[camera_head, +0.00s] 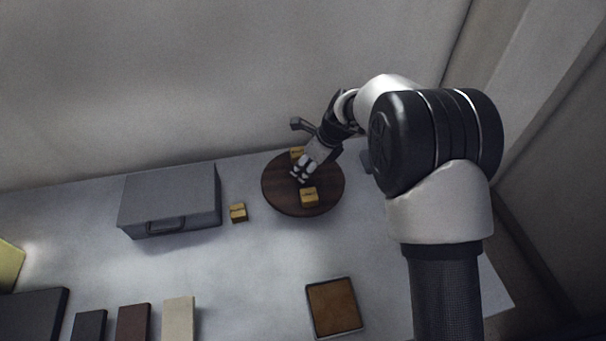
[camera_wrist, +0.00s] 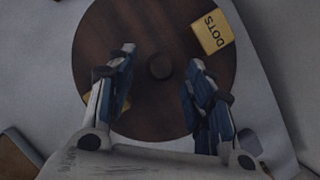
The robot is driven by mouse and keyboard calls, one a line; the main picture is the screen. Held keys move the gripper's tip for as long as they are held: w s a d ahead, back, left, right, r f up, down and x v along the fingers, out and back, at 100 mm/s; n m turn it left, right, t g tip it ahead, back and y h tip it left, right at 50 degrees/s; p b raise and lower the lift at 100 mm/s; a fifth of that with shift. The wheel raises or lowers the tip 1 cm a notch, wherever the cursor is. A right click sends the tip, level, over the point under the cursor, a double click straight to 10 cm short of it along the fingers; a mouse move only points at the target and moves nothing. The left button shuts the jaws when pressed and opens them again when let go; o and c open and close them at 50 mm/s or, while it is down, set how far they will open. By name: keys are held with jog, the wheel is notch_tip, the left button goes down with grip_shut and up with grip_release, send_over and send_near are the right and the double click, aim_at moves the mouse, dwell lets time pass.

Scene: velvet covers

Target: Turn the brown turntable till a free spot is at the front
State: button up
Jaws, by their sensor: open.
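The brown turntable (camera_head: 330,186) is a round dark wood disc on the pale table; it fills much of the wrist view (camera_wrist: 160,22). A small round knob (camera_wrist: 160,66) stands at its centre. One yellow box (camera_head: 309,197) sits at its front and another (camera_head: 296,153) at its back, partly behind my gripper.
A loose yellow box (camera_head: 238,212) lies left of the turntable, beside a grey case (camera_head: 170,198). A brown-faced tray (camera_head: 334,307) lies in front. Dark, brown (camera_head: 133,322) and cream (camera_head: 178,318) slabs lie at front left. A wall stands behind the table.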

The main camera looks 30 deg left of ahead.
aim_at(304, 168)
jog(key=shift+b+x, duration=0.45)
jog(key=shift+x, duration=1.5)
jog(key=shift+c, duration=0.4)
grip_shut()
